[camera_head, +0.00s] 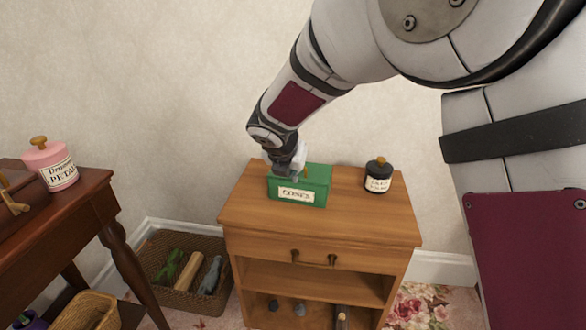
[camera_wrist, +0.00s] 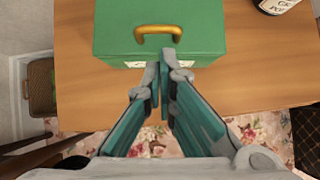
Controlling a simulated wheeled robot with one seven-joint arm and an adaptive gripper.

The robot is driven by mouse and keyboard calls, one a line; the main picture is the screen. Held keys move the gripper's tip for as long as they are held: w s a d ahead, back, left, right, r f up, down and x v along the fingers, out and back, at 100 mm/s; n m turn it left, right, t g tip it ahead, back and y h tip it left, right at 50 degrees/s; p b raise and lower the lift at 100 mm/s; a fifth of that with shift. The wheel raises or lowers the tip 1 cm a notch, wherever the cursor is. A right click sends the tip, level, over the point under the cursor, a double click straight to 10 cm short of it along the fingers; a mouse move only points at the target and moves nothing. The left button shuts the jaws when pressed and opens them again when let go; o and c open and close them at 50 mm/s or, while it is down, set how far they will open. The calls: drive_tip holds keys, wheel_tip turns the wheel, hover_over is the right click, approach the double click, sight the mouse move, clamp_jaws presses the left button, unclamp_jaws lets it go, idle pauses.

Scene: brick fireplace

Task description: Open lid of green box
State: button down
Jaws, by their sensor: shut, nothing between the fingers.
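The green box (camera_head: 314,185) stands on top of a wooden cabinet, with a pale label on its front. Its lid is closed. In the wrist view the green box (camera_wrist: 112,38) fills the upper middle, and a gold handle (camera_wrist: 158,31) sits on its lid. My gripper (camera_head: 291,172) is at the box's upper left in the head view and hides part of the lid. In the wrist view my gripper (camera_wrist: 160,72) is shut and empty, its fingertips just below the handle, near the label side. I cannot tell whether the fingertips touch the box.
The wooden cabinet (camera_head: 250,212) has bare room on top around the box. A black jar (camera_head: 378,178) stands to the right of the box. A wicker basket (camera_head: 160,265) sits on the floor at left. A dark table (camera_head: 85,198) with a pink jar (camera_head: 48,165) stands further left.

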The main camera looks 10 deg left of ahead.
drive_tip(key=shift+b+x, duration=0.5)
drive_tip(key=shift+x, duration=1.45)
drive_tip(key=shift+r+p, duration=0.15)
drive_tip(key=shift+p, duration=0.2)
drive_tip(key=shift+r+g+p, duration=0.2)
drive_tip(key=shift+g+p, duration=0.1)
drive_tip(key=shift+p, duration=0.65)
